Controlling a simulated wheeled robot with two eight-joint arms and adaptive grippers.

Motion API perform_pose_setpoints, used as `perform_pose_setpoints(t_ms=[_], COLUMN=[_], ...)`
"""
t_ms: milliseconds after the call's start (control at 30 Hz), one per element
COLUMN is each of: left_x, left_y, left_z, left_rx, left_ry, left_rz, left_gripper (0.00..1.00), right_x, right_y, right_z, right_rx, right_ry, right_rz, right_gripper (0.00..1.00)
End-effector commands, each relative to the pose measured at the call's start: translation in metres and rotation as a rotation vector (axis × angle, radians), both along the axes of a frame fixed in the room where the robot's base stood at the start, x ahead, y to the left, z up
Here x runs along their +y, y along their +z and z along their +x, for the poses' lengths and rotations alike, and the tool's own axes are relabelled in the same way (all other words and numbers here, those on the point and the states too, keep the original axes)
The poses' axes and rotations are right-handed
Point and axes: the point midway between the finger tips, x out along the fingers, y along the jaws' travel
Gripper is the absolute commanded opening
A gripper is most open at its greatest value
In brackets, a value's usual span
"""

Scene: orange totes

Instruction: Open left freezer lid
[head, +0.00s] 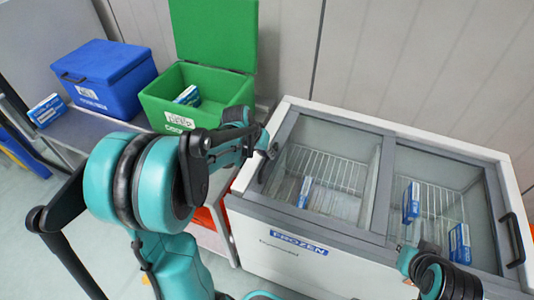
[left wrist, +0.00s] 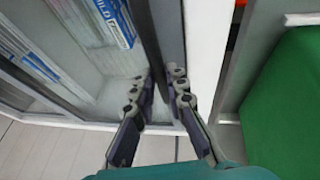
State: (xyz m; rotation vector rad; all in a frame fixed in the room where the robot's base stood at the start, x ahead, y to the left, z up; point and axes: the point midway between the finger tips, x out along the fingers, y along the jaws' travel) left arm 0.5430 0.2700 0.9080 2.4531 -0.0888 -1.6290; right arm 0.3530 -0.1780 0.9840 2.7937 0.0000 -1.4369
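The white chest freezer (head: 300,249) has two glass lids side by side. The left lid (head: 335,160) looks shut, and blue-and-white boxes and a wire basket show through it. My left gripper (head: 268,147) is at the left edge of this lid and partly hides its dark handle. In the left wrist view, the fingers (left wrist: 162,88) stand on either side of the dark handle bar (left wrist: 150,35), with little visible gap. My right gripper (head: 432,262) is low over the front of the right lid, and its fingers cannot be made out.
The right lid (head: 435,165) has a dark handle (head: 515,238) at its right edge. Left of the freezer, a grey counter (head: 95,138) holds a blue tote (head: 105,75), an open green tote (head: 205,85) and a blue-and-white box (head: 46,110). A wall stands close behind the freezer.

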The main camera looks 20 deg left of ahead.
Motion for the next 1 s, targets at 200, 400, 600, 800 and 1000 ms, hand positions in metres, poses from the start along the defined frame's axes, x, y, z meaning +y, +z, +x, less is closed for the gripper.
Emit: perform_pose_setpoints(t_ms=[200,400,600,800,1000], left_x=[-0.002,-0.026,-0.080,-0.151,-0.221], left_y=[0.000,0.000,0.001,0.000,0.000], left_z=[0.000,0.001,0.004,0.007,0.011], left_rx=[0.000,-0.001,0.000,-0.001,0.001], left_ry=[0.000,-0.004,-0.010,-0.013,-0.010], left_rz=[0.000,-0.002,-0.001,-0.001,-0.002], left_gripper=[0.00,0.00,0.00,0.00,0.00], right_x=[0.000,0.000,0.000,0.000,0.000], right_y=[0.000,0.002,0.005,0.008,0.010], right_z=[0.000,0.000,0.000,0.000,0.000], right_rx=[0.000,0.000,0.000,0.000,0.000], right_ry=[0.000,0.000,0.000,0.000,0.000], right_rz=[0.000,0.000,0.000,0.000,0.000], right_gripper=[0.00,0.00,0.00,0.00,0.00])
